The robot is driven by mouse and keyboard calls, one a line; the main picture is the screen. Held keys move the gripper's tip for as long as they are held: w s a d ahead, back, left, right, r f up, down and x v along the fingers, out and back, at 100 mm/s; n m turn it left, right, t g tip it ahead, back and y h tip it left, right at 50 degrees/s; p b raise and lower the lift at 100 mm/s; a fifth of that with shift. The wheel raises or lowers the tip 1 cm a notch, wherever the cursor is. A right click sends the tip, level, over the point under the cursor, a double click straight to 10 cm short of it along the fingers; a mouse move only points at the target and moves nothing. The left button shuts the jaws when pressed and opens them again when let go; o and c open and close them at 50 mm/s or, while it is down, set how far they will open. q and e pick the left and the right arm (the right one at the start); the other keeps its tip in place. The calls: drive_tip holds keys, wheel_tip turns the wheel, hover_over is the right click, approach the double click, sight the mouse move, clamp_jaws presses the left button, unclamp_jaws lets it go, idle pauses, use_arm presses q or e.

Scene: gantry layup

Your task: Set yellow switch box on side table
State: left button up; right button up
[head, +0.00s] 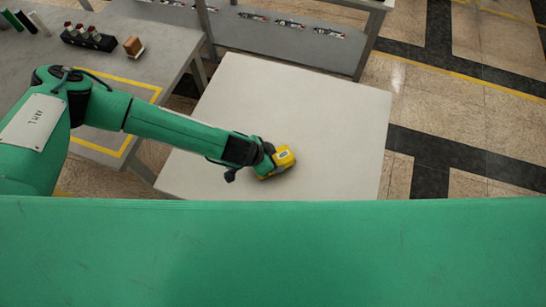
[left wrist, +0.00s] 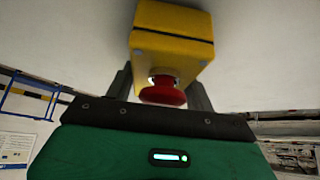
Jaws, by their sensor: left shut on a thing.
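The yellow switch box (head: 284,157) is over the pale side table (head: 320,105), near its front middle, in the head view. My left gripper (head: 270,161) is shut on it, reaching in from the left. In the left wrist view the yellow box (left wrist: 172,35) sits between the two dark fingers, with its red button (left wrist: 162,92) facing the gripper's palm. The pale surface of the side table (left wrist: 60,35) fills the background there. I cannot tell whether the box touches the tabletop. My right gripper is not in view.
A grey workbench (head: 165,55) at the left holds a black box with several knobs (head: 88,38) and a small brown block (head: 133,46). A grey shelf (head: 290,38) with several small parts stands behind the side table. The rest of the side table is bare.

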use_arm(q)
drive_tip(key=shift+f, duration=0.15)
drive_tip(key=shift+f, duration=0.1)
drive_tip(key=shift+f+b, duration=0.15)
drive_tip(key=shift+b, duration=0.15)
drive_tip(key=o, duration=1.1)
